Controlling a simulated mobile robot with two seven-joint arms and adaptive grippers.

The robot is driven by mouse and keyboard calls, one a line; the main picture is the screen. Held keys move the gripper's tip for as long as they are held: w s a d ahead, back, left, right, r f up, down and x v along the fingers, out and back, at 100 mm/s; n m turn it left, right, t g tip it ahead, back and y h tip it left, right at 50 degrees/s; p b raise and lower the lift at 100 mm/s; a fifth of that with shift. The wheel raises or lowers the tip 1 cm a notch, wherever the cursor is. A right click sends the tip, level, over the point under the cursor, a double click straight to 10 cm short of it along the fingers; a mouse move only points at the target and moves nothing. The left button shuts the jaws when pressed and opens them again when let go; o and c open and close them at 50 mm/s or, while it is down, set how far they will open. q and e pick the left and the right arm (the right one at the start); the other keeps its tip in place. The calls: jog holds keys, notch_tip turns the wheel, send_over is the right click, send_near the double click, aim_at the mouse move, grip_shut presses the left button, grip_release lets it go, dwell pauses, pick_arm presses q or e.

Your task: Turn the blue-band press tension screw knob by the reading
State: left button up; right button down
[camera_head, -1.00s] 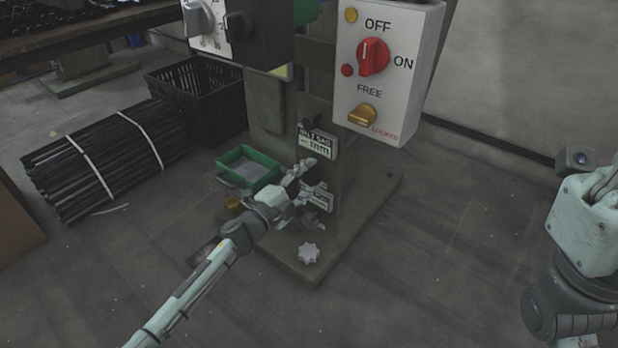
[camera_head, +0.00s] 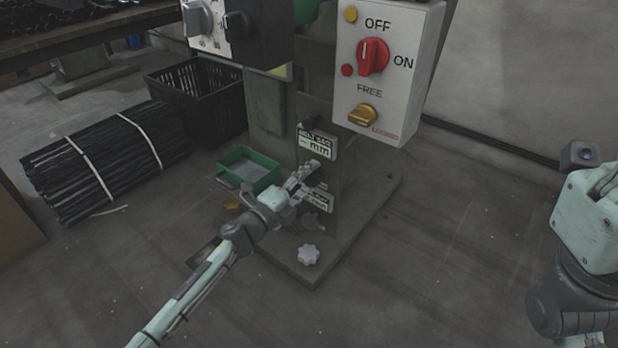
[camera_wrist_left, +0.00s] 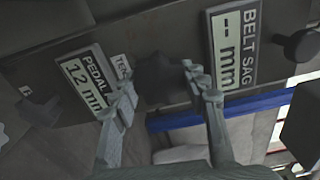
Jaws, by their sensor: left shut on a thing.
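My left gripper (camera_head: 309,178) reaches in to the press's front face. In the left wrist view its fingers (camera_wrist_left: 160,88) are closed on a dark tension screw knob (camera_wrist_left: 158,78), one finger on each side. The knob sits between the pedal display (camera_wrist_left: 85,82), reading 12 mm, and the belt sag display (camera_wrist_left: 233,48), showing dashes and mm. A label starting "TEN" is partly hidden by a finger. A blue band (camera_wrist_left: 222,109) runs along the press. The belt sag display also shows in the head view (camera_head: 317,144).
A switch box (camera_head: 388,75) with a red knob (camera_head: 372,57) and yellow knob (camera_head: 362,115) overhangs at right. A pale star knob (camera_head: 308,255) is low near the base plate (camera_head: 372,220). A green tray (camera_head: 268,181) and black crate (camera_head: 205,112) stand left.

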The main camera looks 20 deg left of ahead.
pick_arm(q)
jog(key=o, duration=1.2)
jog(key=v, duration=1.2)
